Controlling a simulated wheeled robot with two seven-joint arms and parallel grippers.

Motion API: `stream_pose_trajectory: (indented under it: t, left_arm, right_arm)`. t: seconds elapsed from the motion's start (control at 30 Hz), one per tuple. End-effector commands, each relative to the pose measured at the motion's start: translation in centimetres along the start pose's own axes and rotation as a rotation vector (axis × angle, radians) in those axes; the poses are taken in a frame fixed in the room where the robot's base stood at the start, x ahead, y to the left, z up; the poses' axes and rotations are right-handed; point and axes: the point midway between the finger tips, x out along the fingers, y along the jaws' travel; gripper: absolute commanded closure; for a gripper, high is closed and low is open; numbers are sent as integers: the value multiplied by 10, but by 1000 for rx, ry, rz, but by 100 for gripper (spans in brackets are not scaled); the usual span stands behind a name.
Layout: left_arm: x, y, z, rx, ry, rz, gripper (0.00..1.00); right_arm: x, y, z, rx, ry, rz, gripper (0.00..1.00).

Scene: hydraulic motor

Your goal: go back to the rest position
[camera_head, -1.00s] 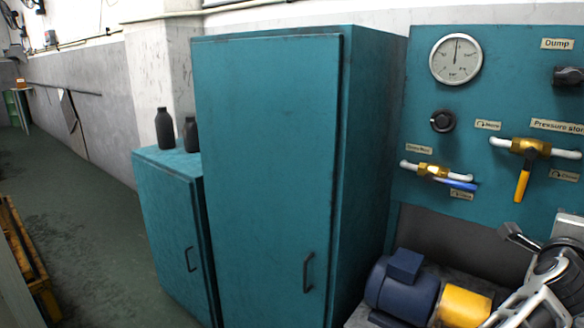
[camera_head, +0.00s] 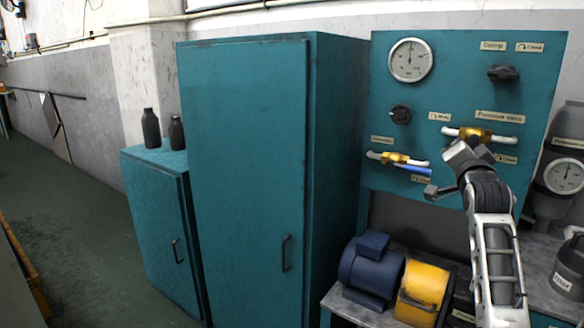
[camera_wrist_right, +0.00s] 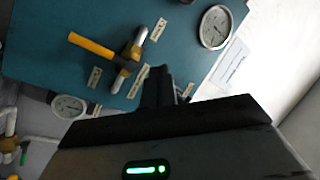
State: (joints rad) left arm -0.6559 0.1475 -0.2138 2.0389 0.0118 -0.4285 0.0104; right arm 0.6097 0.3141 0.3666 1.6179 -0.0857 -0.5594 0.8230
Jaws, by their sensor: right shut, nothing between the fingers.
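My right gripper (camera_wrist_right: 158,88) shows in the right wrist view with its dark fingers together and nothing between them. In the head view my right arm (camera_head: 492,245) reaches up from the lower right, with its hand in front of the teal panel (camera_head: 450,95). The hand covers part of the right-hand brass valve (camera_head: 482,134). That valve's yellow handle (camera_wrist_right: 92,46) shows in the right wrist view, apart from the fingers. The left brass valve (camera_head: 397,158) has a blue handle. My left gripper is not in view.
A blue motor (camera_head: 368,270) with a yellow part (camera_head: 424,288) sits on the bench below the panel. A tall teal cabinet (camera_head: 245,170) and a low one (camera_head: 155,215) stand left. A grey can (camera_head: 570,270) is at the right edge. Open floor lies far left.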

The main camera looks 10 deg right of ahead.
Motion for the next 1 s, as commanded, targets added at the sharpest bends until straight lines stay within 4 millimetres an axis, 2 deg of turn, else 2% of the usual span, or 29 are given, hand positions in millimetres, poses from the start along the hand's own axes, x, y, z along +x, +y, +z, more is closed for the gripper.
stream_pose_trajectory:
  t: [0.1, 0.17, 0.27, 0.4, 0.47, 0.87, 0.9, 1.0]
  left_arm:
    - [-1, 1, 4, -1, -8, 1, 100]
    - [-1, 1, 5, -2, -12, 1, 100]
    - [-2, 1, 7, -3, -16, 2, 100]
    - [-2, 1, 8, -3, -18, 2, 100]
    - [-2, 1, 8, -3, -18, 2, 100]
    - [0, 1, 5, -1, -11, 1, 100]
    - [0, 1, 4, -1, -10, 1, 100]
    - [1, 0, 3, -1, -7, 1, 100]
  right_arm:
    - [13, 8, 36, -218, -98, -5, 100]
    - [17, 17, 52, -312, -140, -1, 100]
    - [20, 40, 75, -461, -205, 16, 100]
    - [20, 85, 97, -656, -287, 56, 100]
    - [20, 72, 98, -719, -279, 14, 100]
    - [20, 50, 101, -1295, -225, -181, 100]
    - [16, 50, 111, -1337, -230, -205, 100]
    - [-15, 59, 159, -1319, -300, -256, 100]
